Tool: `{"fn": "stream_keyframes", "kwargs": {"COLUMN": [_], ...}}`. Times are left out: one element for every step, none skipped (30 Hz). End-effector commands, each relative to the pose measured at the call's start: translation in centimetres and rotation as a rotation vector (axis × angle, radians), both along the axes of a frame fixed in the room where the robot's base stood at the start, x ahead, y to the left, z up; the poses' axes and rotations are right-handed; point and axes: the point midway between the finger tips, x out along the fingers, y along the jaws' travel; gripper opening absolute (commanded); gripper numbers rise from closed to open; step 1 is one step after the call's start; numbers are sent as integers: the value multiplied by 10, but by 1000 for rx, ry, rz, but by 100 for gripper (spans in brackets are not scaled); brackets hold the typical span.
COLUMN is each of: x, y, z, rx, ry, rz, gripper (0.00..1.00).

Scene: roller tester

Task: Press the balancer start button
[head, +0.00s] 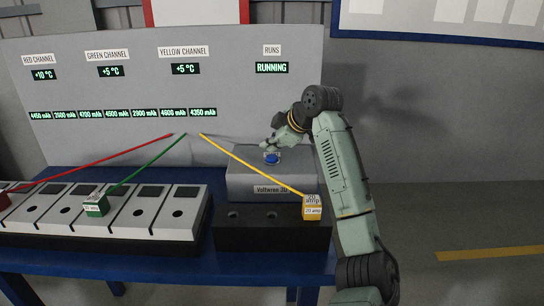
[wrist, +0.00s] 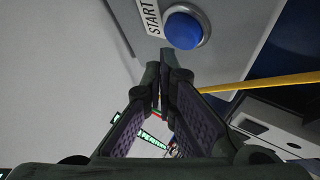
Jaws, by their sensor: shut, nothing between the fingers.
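The start button is a blue round cap (head: 272,158) on top of the grey balancer box (head: 240,185). In the wrist view the blue button (wrist: 184,30) sits in a silver ring, beside a white START label (wrist: 150,16). My gripper (head: 268,149) is close above the button in the head view. In the wrist view the fingertips of my gripper (wrist: 165,52) are together, with nothing between them, and show just below the button's ring. I cannot tell whether they touch it. The RUNS display (head: 272,68) reads RUNNING.
A yellow plug block (head: 313,210) with a yellow cable stands at the black base's right end. A green block (head: 96,206) with a green cable and a red block (head: 3,199) sit on the row of modules at left. A grey panel (head: 110,140) rises behind.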

Motion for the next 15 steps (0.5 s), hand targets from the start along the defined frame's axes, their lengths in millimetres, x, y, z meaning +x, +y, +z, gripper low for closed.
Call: {"fn": "stream_keyframes", "kwargs": {"x": [0,0,0,0,0,0,0,0,0,0,0,0,0,0,0], "y": [0,0,0,0,0,0,0,0,0,0,0,0,0,0,0], "z": [7,10,14,17,20,25,28,31,35,38,41,44,47,48,49], "rx": [-1,-1,-1,-1,-1,0,0,0,1,1,1,1,1,1,1], "ry": [0,0,0,0,0,0,0,0,0,0,0,0,0,0,0], "rz": [1,1,1,1,1,0,0,0,1,1,1,1,1,1,1], "gripper": [0,0,0,0,0,0,0,0,0,0,0,0,0,0,0]}}
